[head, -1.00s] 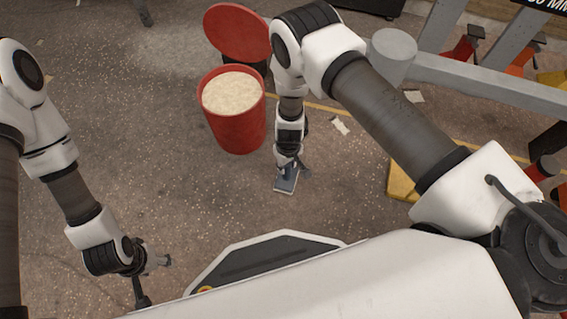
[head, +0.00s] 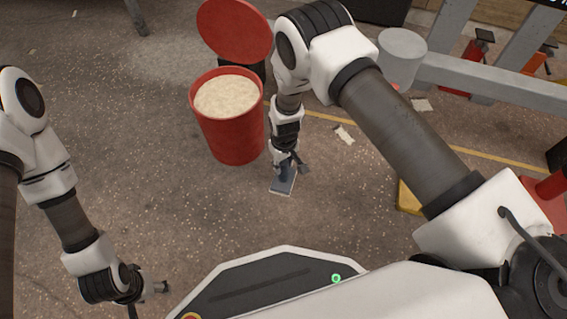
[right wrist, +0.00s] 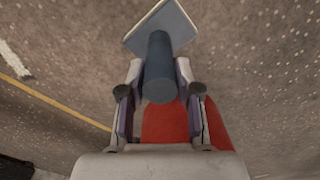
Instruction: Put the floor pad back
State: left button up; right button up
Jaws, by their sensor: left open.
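The floor pad is a flat grey-blue plate (head: 284,185) with a dark blue cylindrical handle (right wrist: 158,65). My right gripper (head: 290,165) is shut on the handle, with one finger on each side of it in the right wrist view (right wrist: 159,75). The plate lies beyond the fingertips. I cannot tell whether the plate touches the floor or hangs just above it. My left gripper (head: 147,299) is open and empty at the lower left of the head view, well away from the pad.
A red bin (head: 236,135) full of pale grains stands just left of my right gripper, its red lid (head: 234,29) tilted behind it. A yellow block (head: 409,197) lies right.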

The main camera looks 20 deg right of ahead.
jog(key=o, duration=0.3)
notch_tip(320, 180, up, 12)
jog(key=r+p, duration=0.1)
jog(key=p, duration=0.7)
jog(key=s+d+f+m, duration=0.15)
jog(key=s+d, duration=0.25)
jog(key=s, duration=0.4)
jog(key=s+d+f+m, duration=0.1)
jog(key=s+d+f, duration=0.1)
jog(key=s+d, duration=0.45)
jog(key=s+r+m, duration=0.1)
jog(key=s+r, duration=0.1)
jog(key=s, duration=1)
jog(key=shift+s+a+r, duration=0.35)
jog(key=shift+r, duration=0.05)
